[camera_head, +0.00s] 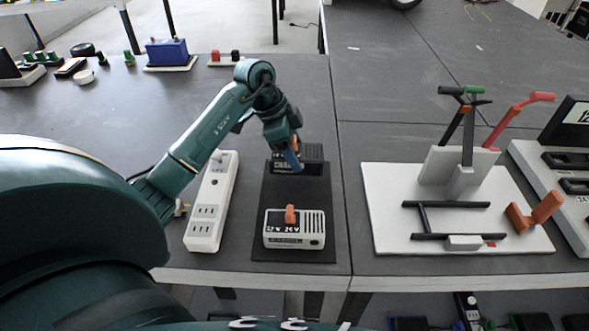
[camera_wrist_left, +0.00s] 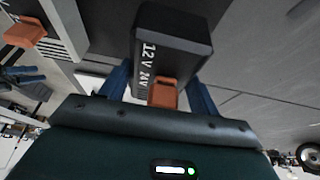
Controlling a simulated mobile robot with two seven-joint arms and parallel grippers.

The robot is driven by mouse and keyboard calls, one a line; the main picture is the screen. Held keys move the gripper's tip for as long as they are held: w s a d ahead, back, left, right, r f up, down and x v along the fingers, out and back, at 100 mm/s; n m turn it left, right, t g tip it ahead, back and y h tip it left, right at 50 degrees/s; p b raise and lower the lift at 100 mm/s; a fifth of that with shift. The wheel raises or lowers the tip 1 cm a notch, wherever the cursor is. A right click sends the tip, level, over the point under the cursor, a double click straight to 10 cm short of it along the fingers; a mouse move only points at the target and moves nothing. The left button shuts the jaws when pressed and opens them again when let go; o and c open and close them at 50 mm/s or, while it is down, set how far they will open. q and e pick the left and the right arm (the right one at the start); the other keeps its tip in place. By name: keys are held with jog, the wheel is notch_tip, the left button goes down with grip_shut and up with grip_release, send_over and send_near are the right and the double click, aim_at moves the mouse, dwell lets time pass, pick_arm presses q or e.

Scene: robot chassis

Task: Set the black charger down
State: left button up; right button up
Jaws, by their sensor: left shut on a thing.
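The black charger (camera_head: 312,153) is at the far end of a dark mat (camera_head: 290,190), partly hidden behind my left gripper (camera_head: 291,157). In the left wrist view the black charger (camera_wrist_left: 172,32) shows its "12V 24V" print and an orange knob (camera_wrist_left: 162,93). My left gripper's blue fingers (camera_wrist_left: 160,88) are on both sides of the knob, shut on the charger. I cannot tell whether the charger's underside touches the mat. My right gripper is not in view.
A white charger (camera_head: 294,243) with an orange knob sits on the mat's near end. A white power strip (camera_head: 208,215) lies left of the mat. A white board (camera_head: 390,215) with a tool stand is at right. Several small items stand at the far left.

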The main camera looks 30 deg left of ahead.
pick_arm(q)
jog(key=shift+f, duration=2.2)
jog(key=o, duration=1.3)
jog(key=shift+c, duration=0.2)
jog(key=v, duration=1.2)
jog(key=shift+s, duration=0.1)
